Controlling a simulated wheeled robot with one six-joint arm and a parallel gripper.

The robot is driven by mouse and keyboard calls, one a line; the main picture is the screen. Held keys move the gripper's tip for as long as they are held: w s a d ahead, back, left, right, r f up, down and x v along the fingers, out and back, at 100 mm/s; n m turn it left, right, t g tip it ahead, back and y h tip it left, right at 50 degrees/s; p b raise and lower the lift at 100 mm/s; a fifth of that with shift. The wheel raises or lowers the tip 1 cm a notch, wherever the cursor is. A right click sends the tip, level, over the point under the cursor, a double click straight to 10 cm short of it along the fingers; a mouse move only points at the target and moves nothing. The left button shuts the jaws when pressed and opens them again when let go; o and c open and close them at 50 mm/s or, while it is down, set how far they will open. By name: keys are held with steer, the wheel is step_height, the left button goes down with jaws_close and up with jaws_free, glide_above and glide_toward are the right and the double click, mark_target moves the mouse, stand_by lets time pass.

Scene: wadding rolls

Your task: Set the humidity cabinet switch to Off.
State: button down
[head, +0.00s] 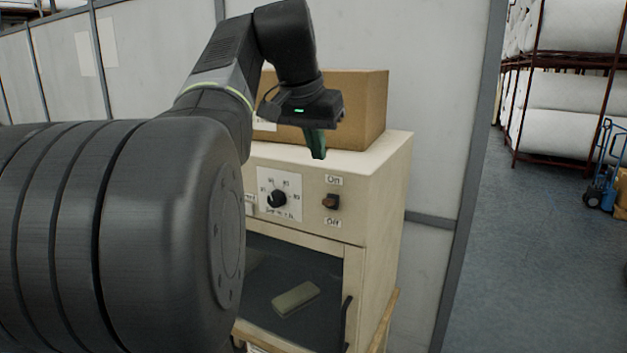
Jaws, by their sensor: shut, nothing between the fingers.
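The humidity cabinet (385,205) is a cream box with a dark glass door below its control panel. Its switch (330,201) is a small brown lever on the right of the panel, between an "On" label above and an "Off" label below. Which way the lever is set is too small to tell. My gripper (318,154) points down in front of the cabinet's top edge, above and slightly left of the switch, apart from it. Its fingers are shut and empty. My arm hides the panel's left part.
A dial (278,199) sits left of the switch. A cardboard box (362,108) stands on the cabinet close behind my gripper. The door has a dark handle (346,322). White rolls on racks (570,92) and a blue hand truck (602,180) stand at right; the floor between is clear.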

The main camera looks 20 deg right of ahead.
steer(key=p, duration=0.1)
glide_toward(330, 198)
steer(key=x, duration=0.5)
steer(key=shift+s+f, duration=0.2)
steer(key=shift+s, duration=0.1)
steer(key=shift+a+f+b, duration=0.1)
steer(key=shift+f+b, duration=0.05)
steer(key=shift+b, duration=0.25)
steer(key=shift+s+f+t+h+b, duration=0.1)
steer(key=shift+t+h+b, duration=0.2)
steer(key=shift+b, duration=0.1)
steer(key=shift+a, duration=0.1)
steer(key=shift+b, duration=0.4)
